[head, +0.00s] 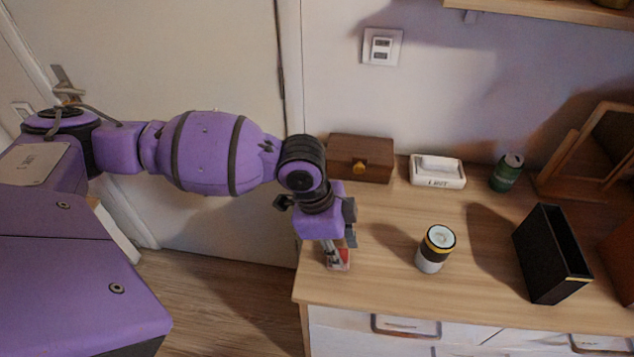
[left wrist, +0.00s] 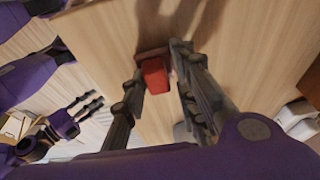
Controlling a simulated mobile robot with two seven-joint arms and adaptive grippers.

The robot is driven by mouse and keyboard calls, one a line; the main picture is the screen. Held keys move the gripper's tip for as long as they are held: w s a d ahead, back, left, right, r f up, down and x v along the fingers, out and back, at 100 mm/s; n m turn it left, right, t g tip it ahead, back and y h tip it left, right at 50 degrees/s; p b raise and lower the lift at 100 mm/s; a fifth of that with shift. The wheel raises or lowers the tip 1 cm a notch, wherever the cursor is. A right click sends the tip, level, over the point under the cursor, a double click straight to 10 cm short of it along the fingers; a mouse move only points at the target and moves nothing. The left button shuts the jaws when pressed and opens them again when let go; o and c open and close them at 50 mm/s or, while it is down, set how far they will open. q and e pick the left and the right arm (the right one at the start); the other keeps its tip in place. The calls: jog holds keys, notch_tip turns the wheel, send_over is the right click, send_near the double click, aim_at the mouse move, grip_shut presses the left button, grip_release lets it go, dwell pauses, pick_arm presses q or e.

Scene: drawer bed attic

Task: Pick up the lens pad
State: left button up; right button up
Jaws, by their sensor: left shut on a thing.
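A small red pad-like thing (left wrist: 155,75), which looks like the lens pad, sits between the fingers of my left gripper (left wrist: 160,88) in the left wrist view. A darker reddish-brown edge shows beside it. In the head view my left gripper (head: 336,254) points down at the left front corner of the wooden dresser top, with the red and pale pad (head: 343,260) at its fingertips. The gripper is shut on it. I cannot tell whether the pad touches the dresser. My right gripper (left wrist: 85,108) seems to show small in the left wrist view; its opening is unclear.
The dresser top (head: 385,270) also bears a brown box (head: 360,150), a white labelled dish (head: 437,180), a green can (head: 507,172), a white and black canister (head: 432,258), an open black holder (head: 545,265) and a wooden-framed stand (head: 570,170). Bare wood lies around the canister.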

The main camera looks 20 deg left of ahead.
pick_arm(q)
jog(key=shift+w+r, duration=0.1)
jog(key=shift+r, duration=0.1)
jog(key=shift+r, duration=0.25)
notch_tip(320, 180, up, 2)
jog(key=s+d+r+p, duration=0.1)
jog(key=s+d+r, duration=0.9)
jog(key=shift+p, duration=0.35)
jog(key=shift+r, duration=0.1)
